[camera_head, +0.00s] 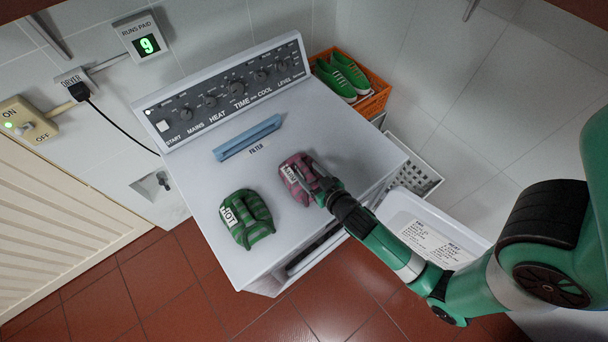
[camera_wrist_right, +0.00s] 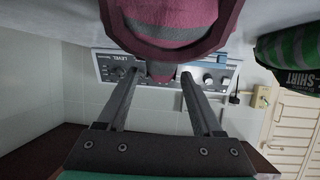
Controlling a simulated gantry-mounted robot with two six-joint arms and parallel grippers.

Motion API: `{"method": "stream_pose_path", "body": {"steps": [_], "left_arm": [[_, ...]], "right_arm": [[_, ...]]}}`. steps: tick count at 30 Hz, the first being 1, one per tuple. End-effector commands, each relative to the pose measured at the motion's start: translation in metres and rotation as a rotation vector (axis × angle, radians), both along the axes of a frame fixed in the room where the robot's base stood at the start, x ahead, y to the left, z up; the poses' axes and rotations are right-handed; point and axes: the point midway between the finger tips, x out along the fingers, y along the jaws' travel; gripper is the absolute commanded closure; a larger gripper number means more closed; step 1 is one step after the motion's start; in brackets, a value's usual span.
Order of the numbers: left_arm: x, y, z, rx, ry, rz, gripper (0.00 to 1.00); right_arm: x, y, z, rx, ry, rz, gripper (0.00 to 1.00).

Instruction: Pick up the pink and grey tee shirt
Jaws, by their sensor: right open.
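The pink and grey tee shirt (camera_head: 298,172) is a folded bundle with a white label, lying on the white dryer top (camera_head: 330,125) in the head view. My right gripper (camera_head: 318,178) reaches in from the right and covers its right side. In the right wrist view the shirt (camera_wrist_right: 175,25) fills the top middle. There the fingers of my right gripper (camera_wrist_right: 162,74) are apart, with a small part of the pink cloth showing between their tips. Whether the fingers touch the cloth cannot be told. My left gripper is not in view.
A green and grey bundle (camera_head: 246,218) labelled HOT lies left of the pink shirt. A blue filter handle (camera_head: 248,138) and the control panel (camera_head: 230,92) are behind. An orange crate (camera_head: 374,101) with green shoes and a white basket (camera_head: 425,222) stand to the right.

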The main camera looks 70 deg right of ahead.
Motion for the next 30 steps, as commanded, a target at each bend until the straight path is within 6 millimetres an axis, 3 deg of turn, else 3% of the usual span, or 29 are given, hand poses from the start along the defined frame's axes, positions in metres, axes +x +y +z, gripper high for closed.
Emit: {"method": "stream_pose_path", "body": {"steps": [5,13,24,30], "left_arm": [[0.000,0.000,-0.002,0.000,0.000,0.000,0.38],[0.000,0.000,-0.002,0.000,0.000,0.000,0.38],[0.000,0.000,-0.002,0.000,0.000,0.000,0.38],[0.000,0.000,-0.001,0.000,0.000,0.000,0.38]], "right_arm": [[0.021,-0.016,-0.011,-0.001,-0.002,-0.001,0.32],[0.024,-0.017,-0.013,-0.001,-0.001,0.000,0.34],[0.024,-0.017,-0.012,-0.001,-0.001,0.000,1.00],[0.024,-0.017,-0.012,-0.001,-0.001,0.000,1.00]]}}
